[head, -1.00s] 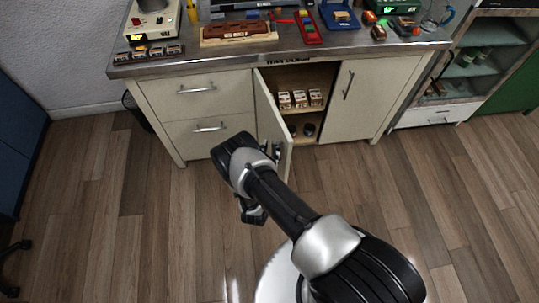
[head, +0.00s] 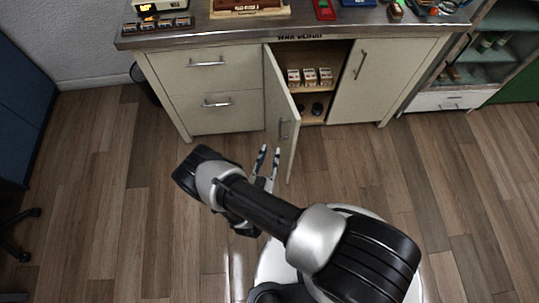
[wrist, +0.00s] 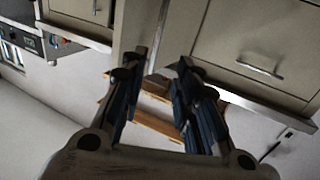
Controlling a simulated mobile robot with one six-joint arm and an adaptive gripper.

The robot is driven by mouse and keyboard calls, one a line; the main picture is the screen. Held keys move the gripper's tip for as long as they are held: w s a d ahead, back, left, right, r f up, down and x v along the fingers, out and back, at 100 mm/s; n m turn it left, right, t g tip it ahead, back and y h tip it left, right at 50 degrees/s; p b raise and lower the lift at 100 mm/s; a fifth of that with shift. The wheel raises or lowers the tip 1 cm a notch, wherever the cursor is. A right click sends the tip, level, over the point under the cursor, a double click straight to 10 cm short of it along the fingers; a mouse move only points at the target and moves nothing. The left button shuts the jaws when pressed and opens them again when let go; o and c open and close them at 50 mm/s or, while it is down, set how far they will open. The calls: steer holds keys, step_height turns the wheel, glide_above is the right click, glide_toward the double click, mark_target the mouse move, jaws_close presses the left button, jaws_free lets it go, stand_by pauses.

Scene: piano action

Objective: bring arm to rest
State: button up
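My gripper (head: 269,165) is open and empty, its two fingers apart and pointing toward the workbench cabinet. In the wrist view the fingers of my gripper (wrist: 161,60) have a gap between them with nothing held. The arm reaches over the floor in front of the bench. The gripper is just left of the open cabinet door (head: 283,115) in the picture; I cannot tell exactly how far apart they are.
The bench (head: 225,37) has drawers on the left and a closed right door (head: 372,80). Small boxes (head: 309,76) stand on a shelf inside the open cabinet. Clear wooden floor (head: 110,190) lies to the left. A blue cabinet (head: 25,110) stands at the far left.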

stand_by(0.4)
steer(key=w+a+r+m+g+y, duration=0.1)
steer(key=w+a+r+g+y, duration=0.2)
steer(key=w+r, duration=0.35)
steer(key=w+a+r+m+g+y, duration=0.1)
steer(key=w+a+r+m+g, duration=0.1)
steer(key=w+a+r, duration=0.5)
step_height(320, 180, up, 17)
steer(key=w+d+n+g+y, duration=0.1)
steer(key=n+g+y, duration=0.1)
steer(key=g+y, duration=0.15)
steer(key=s+d+r+n+g+y, duration=0.1)
steer(key=s+d+r+n, duration=0.1)
steer(key=s+d+r, duration=0.35)
steer(key=s+d+r+n+y, duration=0.1)
steer(key=s+d+r+n, duration=0.15)
steer(key=s+r, duration=0.55)
steer(key=s+d+r+g+h, duration=0.1)
steer(key=s+d, duration=0.4)
steer(key=s, duration=0.4)
steer(key=s+d+r+g+h, duration=0.1)
steer(key=s+d+h, duration=0.1)
steer(key=s+d, duration=0.4)
steer(key=s, duration=0.4)
steer(key=shift+n+g, duration=0.35)
